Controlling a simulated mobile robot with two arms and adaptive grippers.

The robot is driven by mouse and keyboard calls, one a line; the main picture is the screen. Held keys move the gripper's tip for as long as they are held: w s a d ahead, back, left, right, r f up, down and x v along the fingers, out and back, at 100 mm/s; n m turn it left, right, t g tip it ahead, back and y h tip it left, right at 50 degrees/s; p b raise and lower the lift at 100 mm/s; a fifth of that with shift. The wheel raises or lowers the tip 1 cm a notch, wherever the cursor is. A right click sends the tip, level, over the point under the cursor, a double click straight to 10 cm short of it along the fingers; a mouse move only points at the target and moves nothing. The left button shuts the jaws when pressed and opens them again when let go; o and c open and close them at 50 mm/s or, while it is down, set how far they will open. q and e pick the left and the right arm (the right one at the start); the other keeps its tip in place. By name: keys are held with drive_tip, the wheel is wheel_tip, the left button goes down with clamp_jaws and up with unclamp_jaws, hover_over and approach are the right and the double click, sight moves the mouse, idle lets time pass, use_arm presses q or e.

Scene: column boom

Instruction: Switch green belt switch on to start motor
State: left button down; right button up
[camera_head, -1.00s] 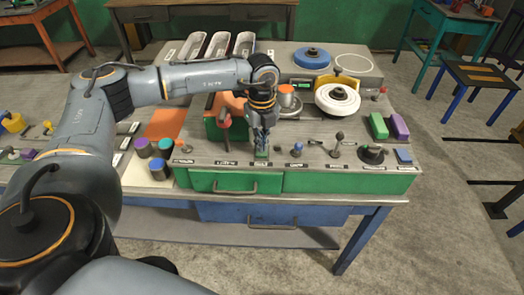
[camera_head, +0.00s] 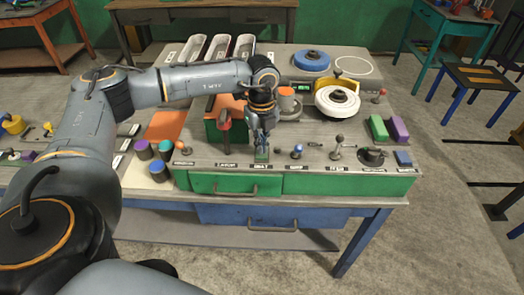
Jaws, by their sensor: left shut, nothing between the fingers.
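The green belt switch (camera_head: 262,157) is a small green piece near the front edge of the grey console, above a small label. My left gripper (camera_head: 262,147) points straight down over it, with its fingers shut and empty. The fingertips overlap the switch in the picture and hide its upper part; I cannot tell whether they touch it or which way it is set. My right gripper is out of view.
A red-handled lever (camera_head: 224,127) stands close left of the gripper. A blue knob (camera_head: 297,151) and a grey ball-topped lever (camera_head: 338,143) stand to its right. Behind are an orange-and-metal cup (camera_head: 286,101) and a white round wheel (camera_head: 338,101).

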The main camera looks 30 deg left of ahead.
sight(262, 156)
use_arm(q)
drive_tip(key=shift+f+b, duration=0.8)
drive_tip(key=shift+f, duration=0.2)
idle(0.7)
drive_tip(key=shift+r+p, duration=2.25)
drive_tip(key=shift+r, duration=1.3)
